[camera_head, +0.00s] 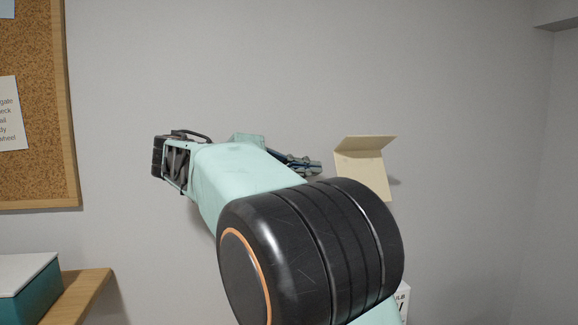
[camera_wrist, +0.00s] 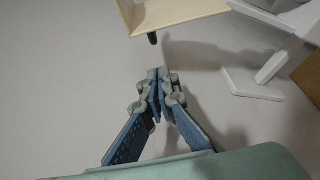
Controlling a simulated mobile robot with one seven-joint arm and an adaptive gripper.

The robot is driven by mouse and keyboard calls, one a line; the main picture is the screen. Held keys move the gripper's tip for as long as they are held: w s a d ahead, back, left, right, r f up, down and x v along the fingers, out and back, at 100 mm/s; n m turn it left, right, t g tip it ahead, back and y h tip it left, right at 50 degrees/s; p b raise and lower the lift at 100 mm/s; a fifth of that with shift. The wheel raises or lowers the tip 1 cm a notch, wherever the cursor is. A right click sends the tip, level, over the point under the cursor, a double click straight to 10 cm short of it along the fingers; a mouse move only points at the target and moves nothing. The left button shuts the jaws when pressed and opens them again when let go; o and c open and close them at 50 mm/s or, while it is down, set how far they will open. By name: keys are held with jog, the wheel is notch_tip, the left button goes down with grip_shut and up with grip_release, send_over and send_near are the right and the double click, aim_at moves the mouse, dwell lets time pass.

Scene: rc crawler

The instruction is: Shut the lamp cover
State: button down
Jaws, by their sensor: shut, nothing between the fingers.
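The beige lamp cover (camera_head: 366,143) is a flap tilted up and outward from the top of a beige panel (camera_head: 362,174) by the wall, so it stands open. Beige parts of it also show at the top of the wrist view (camera_wrist: 178,12), with a small dark peg below. My gripper (camera_head: 318,167) is just left of the beige panel in the head view, apart from the flap. In the wrist view my gripper (camera_wrist: 159,73) has its fingertips together and empty, with a gap to the beige parts. My arm hides what lies below the panel.
A cork board (camera_head: 40,110) hangs at the left. A teal box with a white lid (camera_head: 28,268) stands on a wooden shelf (camera_head: 85,295) at lower left. A white lettered item (camera_head: 403,297) is partly hidden by my arm. White angular parts (camera_wrist: 262,75) show in the wrist view.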

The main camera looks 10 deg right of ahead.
jog(key=shift+s+d+r, duration=0.45)
jog(key=shift+s, duration=0.3)
jog(key=shift+s+d+r, duration=0.4)
jog(key=shift+s+d, duration=0.05)
jog(key=shift+s, duration=0.25)
